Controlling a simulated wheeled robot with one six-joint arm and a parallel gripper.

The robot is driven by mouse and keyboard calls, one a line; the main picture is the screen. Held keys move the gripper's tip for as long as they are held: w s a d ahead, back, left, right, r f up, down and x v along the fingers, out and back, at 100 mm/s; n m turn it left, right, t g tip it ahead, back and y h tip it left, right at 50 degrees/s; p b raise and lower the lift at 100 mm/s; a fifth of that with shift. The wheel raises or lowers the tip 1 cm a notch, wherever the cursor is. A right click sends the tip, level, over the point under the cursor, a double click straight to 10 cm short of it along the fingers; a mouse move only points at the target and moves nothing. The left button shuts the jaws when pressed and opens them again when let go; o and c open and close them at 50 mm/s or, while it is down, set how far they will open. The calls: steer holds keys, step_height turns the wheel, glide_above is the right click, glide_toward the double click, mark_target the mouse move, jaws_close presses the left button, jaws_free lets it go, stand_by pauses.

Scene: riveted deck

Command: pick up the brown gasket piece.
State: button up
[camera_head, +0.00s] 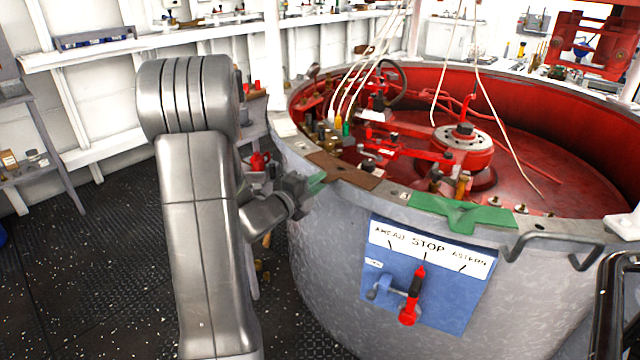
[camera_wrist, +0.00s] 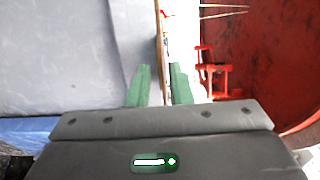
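The brown gasket piece (camera_head: 345,171) is a flat, dark brown piece lying on the pale rim of the large grey drum (camera_head: 330,270). It overlaps the rim's outer edge. In the wrist view a thin brown strip (camera_wrist: 159,45), seen nearly edge-on, runs between my fingers, and it looks like the gasket piece. My gripper (camera_head: 318,181) has green fingertips and is at the left end of the piece, by the drum's outer edge. In the wrist view my gripper (camera_wrist: 160,84) is open, with a gap between the fingers. Whether a finger touches the piece is unclear.
A green cloth-like piece (camera_head: 462,212) drapes over the rim to the right. Below it is a blue panel (camera_head: 428,315) with a red-handled lever (camera_head: 412,295). The drum's red interior (camera_head: 570,160) holds machinery and cords. Dark deck floor (camera_head: 90,260) lies open at left.

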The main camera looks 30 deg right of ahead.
steer(key=shift+r, duration=0.1)
steer(key=shift+c, duration=0.2)
jaws_close()
step_height(320, 180, up, 2)
steer(key=shift+r+p, duration=0.25)
steer(key=shift+p, duration=0.35)
steer(key=s+a+r, duration=0.2)
steer(key=a, duration=0.4)
steer(key=s+a+r+p, duration=0.1)
steer(key=s+a+r, duration=0.2)
steer(key=a, duration=0.4)
steer(key=shift+s, duration=0.25)
